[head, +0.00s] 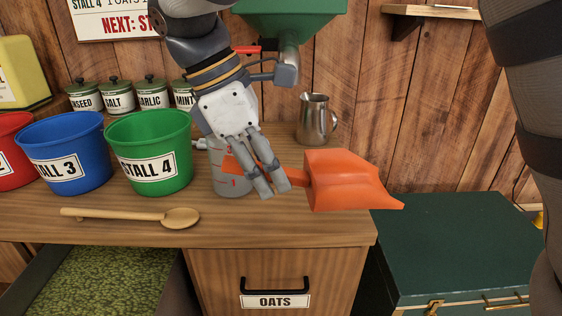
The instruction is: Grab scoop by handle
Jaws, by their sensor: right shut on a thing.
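The orange scoop (345,184) is near the right end of the wooden counter, with its bowl pointing right and its lip reaching past the counter's right edge in the picture. My right gripper (266,188) comes down from above and is shut on the scoop's handle, which shows on both sides of the fingers. The fingers hide the middle of the handle. I cannot tell whether the scoop touches the counter. My left gripper is not in view.
A measuring jug (227,182) stands partly hidden behind my right gripper. Green (149,150), blue (66,153) and red buckets stand left. A wooden spoon (135,216) lies in front. A metal pitcher (315,120) stands behind the scoop. A green chest (455,245) is at right.

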